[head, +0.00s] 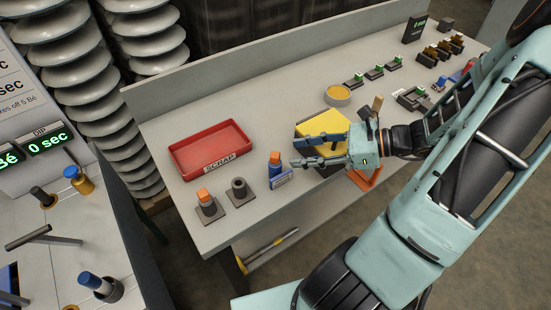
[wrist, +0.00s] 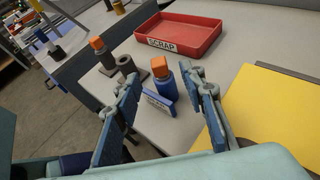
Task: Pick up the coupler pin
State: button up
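A blue pin-like piece with an orange top (head: 275,159) stands upright on the bench behind a small blue label plate (head: 281,179); the plate's text is too small to read. I take this piece as the coupler pin, though no readable label confirms it. In the wrist view the blue piece (wrist: 163,84) shows between the fingers, farther out. My gripper (head: 296,152) is open and empty, to the right of the piece, its fingers pointing left toward it. The wrist view shows both fingers (wrist: 162,92) apart.
A grey socket with an orange-topped piece (head: 206,205) and an empty grey socket (head: 239,190) stand left of the piece. A red scrap tray (head: 211,143) lies behind. A yellow block (head: 322,123) is close to my gripper. The bench's front edge is near.

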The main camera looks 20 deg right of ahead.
aim_at(275, 154)
jog(key=x, duration=0.7)
jog(key=shift+a+f, duration=0.1)
jog(key=shift+a, duration=0.2)
jog(key=shift+c, duration=0.5)
grip_shut()
